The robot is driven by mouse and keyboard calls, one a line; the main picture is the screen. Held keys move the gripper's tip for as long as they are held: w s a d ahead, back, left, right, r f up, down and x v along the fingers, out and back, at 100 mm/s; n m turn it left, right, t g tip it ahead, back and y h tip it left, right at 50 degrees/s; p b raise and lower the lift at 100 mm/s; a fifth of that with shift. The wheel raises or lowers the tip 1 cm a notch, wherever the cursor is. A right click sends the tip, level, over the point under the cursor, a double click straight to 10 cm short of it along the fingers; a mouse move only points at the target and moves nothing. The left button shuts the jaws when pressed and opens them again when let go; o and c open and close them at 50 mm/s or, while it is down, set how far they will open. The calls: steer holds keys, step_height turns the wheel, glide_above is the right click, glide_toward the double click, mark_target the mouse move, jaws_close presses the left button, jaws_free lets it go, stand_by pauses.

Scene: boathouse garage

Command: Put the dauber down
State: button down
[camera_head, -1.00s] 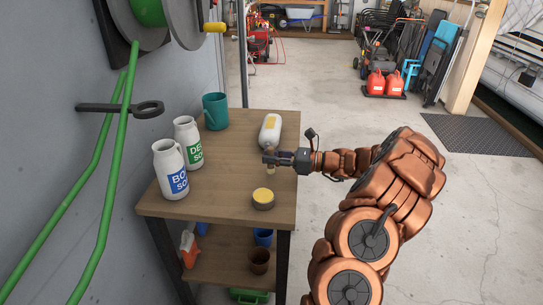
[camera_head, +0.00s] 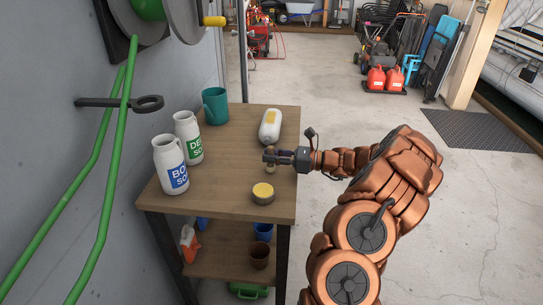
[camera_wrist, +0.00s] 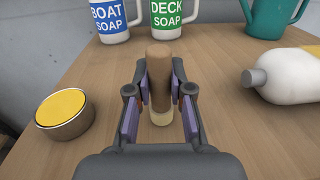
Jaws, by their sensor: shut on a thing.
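The dauber (camera_wrist: 160,82), a short brown cylinder with a pale lower end, is upright between the fingers of my gripper (camera_wrist: 160,88) in the wrist view. My gripper is shut on it. In the head view the dauber (camera_head: 270,168) shows small below my gripper (camera_head: 270,157), over the right part of the wooden table top (camera_head: 225,180). Its pale end is at or very near the wood; I cannot tell whether it touches.
A round yellow-topped tin (camera_head: 263,193) stands in front of the dauber. A white bottle (camera_head: 270,126) lies behind it. The boat soap jug (camera_head: 171,165), deck soap jug (camera_head: 188,138) and teal jug (camera_head: 215,105) stand left and back. Bare wood lies between.

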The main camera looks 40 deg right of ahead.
steer(key=shift+f, duration=0.3)
steer(key=c, duration=1)
jaws_free()
steer(key=shift+o, duration=0.2)
steer(key=v, duration=1.2)
steer(key=shift+w, duration=0.1)
jaws_close()
stand_by(0.6)
